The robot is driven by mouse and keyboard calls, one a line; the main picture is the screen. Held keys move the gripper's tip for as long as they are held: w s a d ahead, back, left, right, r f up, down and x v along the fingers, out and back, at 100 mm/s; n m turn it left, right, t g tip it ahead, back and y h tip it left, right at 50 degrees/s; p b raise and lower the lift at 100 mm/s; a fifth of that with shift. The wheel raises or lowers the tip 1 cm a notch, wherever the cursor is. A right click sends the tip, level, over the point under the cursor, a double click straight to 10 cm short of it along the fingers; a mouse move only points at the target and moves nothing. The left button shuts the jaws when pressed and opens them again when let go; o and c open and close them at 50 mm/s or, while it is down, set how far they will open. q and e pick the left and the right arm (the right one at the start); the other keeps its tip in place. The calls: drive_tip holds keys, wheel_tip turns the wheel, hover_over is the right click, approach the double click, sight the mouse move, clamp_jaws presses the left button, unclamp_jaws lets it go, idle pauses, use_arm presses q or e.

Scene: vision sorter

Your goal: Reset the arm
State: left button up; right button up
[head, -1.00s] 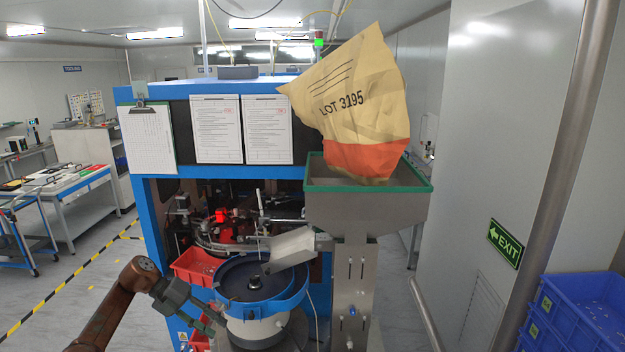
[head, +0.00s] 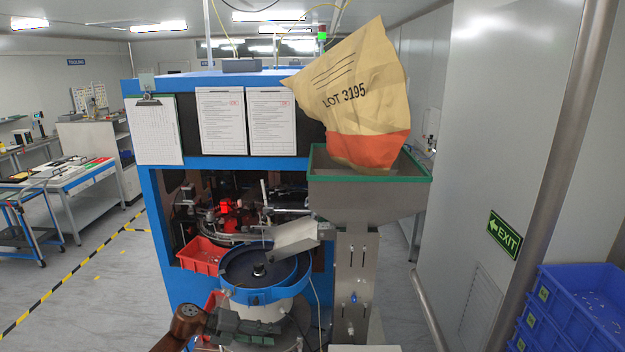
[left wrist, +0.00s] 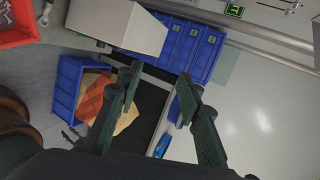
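My left arm comes in at the bottom of the head view, with its gripper (head: 243,326) low in front of the bowl feeder (head: 262,275). In the left wrist view the two dark fingers of the left gripper (left wrist: 160,84) stand apart with nothing between them, so it is open and empty. My right gripper is in neither view.
A tan and orange sack (head: 352,95) leans in the green-rimmed hopper (head: 368,200) of the blue machine. Blue crates (head: 570,305) are stacked at right. The wrist view shows a blue bin (left wrist: 66,88) holding tan and orange material, and a white surface (left wrist: 250,110).

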use_arm(q)
drive_tip(key=s+d+f+n+t+h, duration=0.15)
drive_tip(key=d+f+n+t, duration=0.25)
drive_tip(key=d+n+t, duration=0.4)
drive_tip(key=s+a+f+n+t+y, duration=0.1)
drive_tip(key=s+a+f+n+y, duration=0.6)
drive_tip(key=a+n, duration=0.3)
drive_tip(key=s+a+f+n+y, duration=0.4)
drive_tip(key=s+a+n+y, duration=0.2)
drive_tip(key=s+a+n, duration=0.35)
drive_tip(key=s+a+f+n+g+y, duration=0.1)
drive_tip(key=s+a+f+n+g, duration=0.15)
drive_tip(key=s, duration=0.75)
drive_tip(key=s+a+f+n+g, duration=0.1)
drive_tip(key=s+a+n+g, duration=0.2)
drive_tip(key=s, duration=0.7)
drive_tip(key=s+a+f+n+g+y, duration=0.1)
drive_tip(key=s+a+f+g, duration=0.2)
drive_tip(key=s, duration=0.7)
wheel_tip(320, 180, down, 36)
drive_tip(key=s+m+b, duration=0.1)
drive_tip(key=s+b, duration=0.1)
drive_tip(key=b, duration=0.5)
drive_tip(key=s+f+g+h+b, duration=0.1)
drive_tip(key=s+f+b, duration=0.5)
drive_tip(key=s+f, duration=1.3)
wheel_tip(320, 180, down, 5)
drive_tip(key=shift+s+r+m+g, duration=0.2)
drive_tip(key=shift+s+m+g, duration=0.15)
drive_tip(key=shift+g, duration=0.3)
